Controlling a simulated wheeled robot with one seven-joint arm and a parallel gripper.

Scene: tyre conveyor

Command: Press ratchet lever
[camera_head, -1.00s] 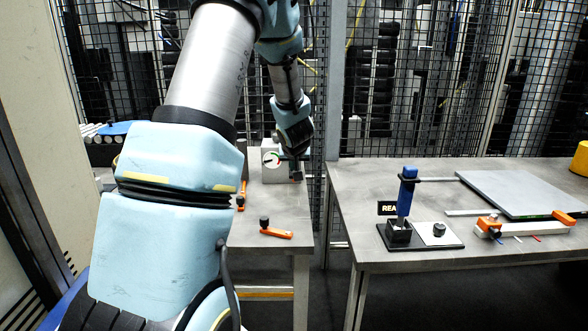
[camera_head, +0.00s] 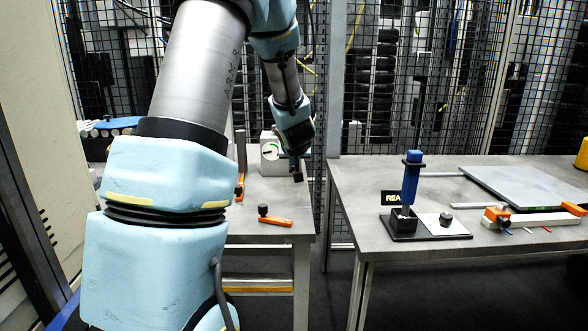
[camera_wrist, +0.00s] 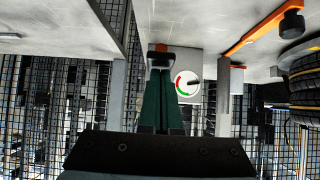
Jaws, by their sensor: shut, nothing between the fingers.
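My gripper (camera_head: 298,171) reaches down at the right side of a pale box with a round dial (camera_head: 271,152) on the far left table. In the wrist view its dark green fingers (camera_wrist: 160,68) are shut together. A black part with a small orange patch (camera_wrist: 161,47) shows at their tips, beside the dial box (camera_wrist: 190,62); I cannot tell whether they touch it or whether it is the ratchet lever. An orange lever with a black knob (camera_head: 275,219) lies near the table's front, and also shows in the wrist view (camera_wrist: 262,32). A second orange piece (camera_head: 239,188) is partly behind my arm.
The right table (camera_head: 365,180) holds a blue handle (camera_head: 411,180) upright in a black base, a grey plate (camera_head: 525,188) and an orange-and-white clamp (camera_head: 540,219). A wire mesh fence (camera_head: 420,90) stands close behind both tables. Tyres (camera_wrist: 305,85) show at the wrist view's right.

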